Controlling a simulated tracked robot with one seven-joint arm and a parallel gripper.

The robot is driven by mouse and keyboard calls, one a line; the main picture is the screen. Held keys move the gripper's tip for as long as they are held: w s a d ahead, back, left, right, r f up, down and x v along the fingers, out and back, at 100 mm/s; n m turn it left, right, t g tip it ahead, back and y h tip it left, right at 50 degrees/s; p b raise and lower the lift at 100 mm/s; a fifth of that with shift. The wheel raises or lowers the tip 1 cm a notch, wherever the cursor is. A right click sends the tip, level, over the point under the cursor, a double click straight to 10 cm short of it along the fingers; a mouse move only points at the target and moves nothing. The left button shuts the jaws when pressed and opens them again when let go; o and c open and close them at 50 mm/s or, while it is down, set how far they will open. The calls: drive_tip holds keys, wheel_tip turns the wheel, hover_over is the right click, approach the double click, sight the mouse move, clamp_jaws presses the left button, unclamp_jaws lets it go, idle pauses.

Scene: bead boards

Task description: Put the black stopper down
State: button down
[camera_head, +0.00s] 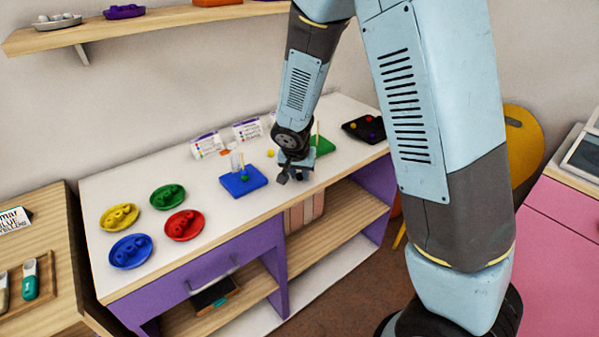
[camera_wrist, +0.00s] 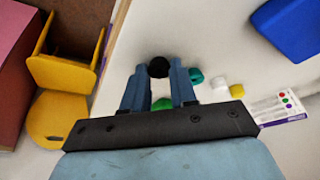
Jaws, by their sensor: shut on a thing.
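The black stopper (camera_wrist: 158,67) is a small dark round piece between my gripper's fingertips in the wrist view. My gripper (camera_wrist: 158,76) is shut on it, with one blue finger on each side. In the head view my gripper (camera_head: 294,174) is low over the white tabletop (camera_head: 200,266), to the right of the blue board (camera_head: 243,181). The stopper cannot be made out for sure there. I cannot tell whether the stopper touches the tabletop.
A green board (camera_head: 323,146) and a black tray (camera_head: 364,129) with coloured pieces lie right of my gripper. Teal (camera_wrist: 196,75), white (camera_wrist: 219,82) and yellow (camera_wrist: 237,91) pieces lie near it. Several coloured dishes, including a red one (camera_head: 184,225), stand left.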

drive_tip(key=shift+s+f, duration=0.2)
drive_tip(key=shift+f, duration=0.15)
drive_tip(key=shift+s+d+f, duration=0.1)
drive_tip(key=shift+s+f, duration=0.1)
drive_tip(key=c, duration=0.9)
unclamp_jaws()
drive_tip(key=shift+w+d, duration=0.1)
drive_tip(key=shift+w+r, duration=0.2)
drive_tip(key=shift+r, duration=0.35)
drive_tip(key=v, duration=1.2)
drive_tip(key=s+d+r, duration=0.3)
drive_tip(key=d+r, duration=0.4)
drive_tip(key=d, duration=0.1)
drive_tip(key=s+d+r+n, duration=0.1)
drive_tip(key=s+d+r, duration=0.4)
drive_tip(key=s, duration=0.3)
drive_tip(key=s+d+r+n+t+y, duration=0.1)
drive_tip(key=s+d+r+n, duration=0.1)
drive_tip(key=s+d+r, duration=0.3)
drive_tip(key=s+d, duration=0.1)
drive_tip(key=s, duration=0.3)
drive_tip(key=shift+s+d, duration=0.2)
drive_tip(key=shift+d, duration=0.1)
